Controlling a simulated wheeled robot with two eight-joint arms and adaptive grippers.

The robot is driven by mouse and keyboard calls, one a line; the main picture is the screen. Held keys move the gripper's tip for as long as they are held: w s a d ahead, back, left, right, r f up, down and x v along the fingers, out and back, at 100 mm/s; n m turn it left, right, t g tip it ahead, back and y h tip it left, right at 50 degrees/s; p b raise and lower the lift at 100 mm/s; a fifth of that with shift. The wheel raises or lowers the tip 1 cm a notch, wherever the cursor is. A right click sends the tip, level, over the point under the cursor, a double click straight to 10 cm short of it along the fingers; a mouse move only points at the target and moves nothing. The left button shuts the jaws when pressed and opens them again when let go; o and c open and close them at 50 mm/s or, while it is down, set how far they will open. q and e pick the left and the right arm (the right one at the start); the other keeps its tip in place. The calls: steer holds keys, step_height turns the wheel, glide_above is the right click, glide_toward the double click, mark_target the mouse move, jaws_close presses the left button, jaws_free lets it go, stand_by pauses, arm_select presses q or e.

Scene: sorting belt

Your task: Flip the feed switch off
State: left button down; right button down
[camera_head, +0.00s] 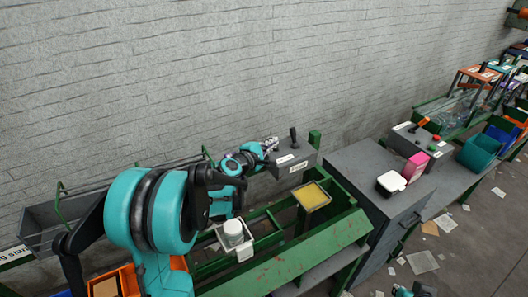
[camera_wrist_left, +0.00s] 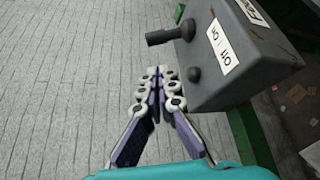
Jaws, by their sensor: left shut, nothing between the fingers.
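The feed switch is a grey box (camera_head: 294,158) with a black lever (camera_head: 293,137) on top, at the far end of the green belt frame by the wall. In the left wrist view the switch box (camera_wrist_left: 250,72) fills the upper right. Its lever (camera_wrist_left: 170,36) points left, and a small dark knob (camera_wrist_left: 194,74) sits below it beside an on/off label (camera_wrist_left: 223,47). My left gripper (camera_head: 270,145) is just left of the box. Its fingers (camera_wrist_left: 159,75) are shut and empty, close to the knob and lever; contact is not clear. My right gripper is not in view.
A white jar (camera_head: 233,232) stands in a small tray on the belt frame, and a yellow-topped tray (camera_head: 311,196) is near it. A grey cabinet (camera_head: 375,178) stands right of the belt. The brick wall (camera_head: 200,70) is close behind.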

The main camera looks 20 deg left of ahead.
mark_target(291, 133)
arm_select(q)
steer(key=b+x, duration=0.2)
steer(key=x, duration=0.8)
steer(key=shift+f, duration=0.1)
steer(key=shift+s+d+r, duration=0.3)
steer(key=shift+s, duration=0.05)
stand_by(0.6)
steer(key=shift+s+d+r+p, duration=0.15)
steer(key=shift+d+p, duration=0.05)
steer(key=shift+p, duration=0.15)
steer(key=shift+s+d+r, duration=0.2)
steer(key=shift+s+d, duration=0.2)
steer(key=shift+d, duration=0.05)
steer(key=shift+s+d+p, duration=0.35)
steer(key=shift+s+d, duration=0.15)
steer(key=shift+d, duration=0.2)
steer(key=shift+s+d+f, duration=0.1)
steer(key=shift+s+d, duration=0.1)
steer(key=shift+d, duration=0.05)
steer(key=shift+s+d+f, duration=0.1)
steer(key=shift+d, duration=0.1)
steer(key=shift+s, duration=0.1)
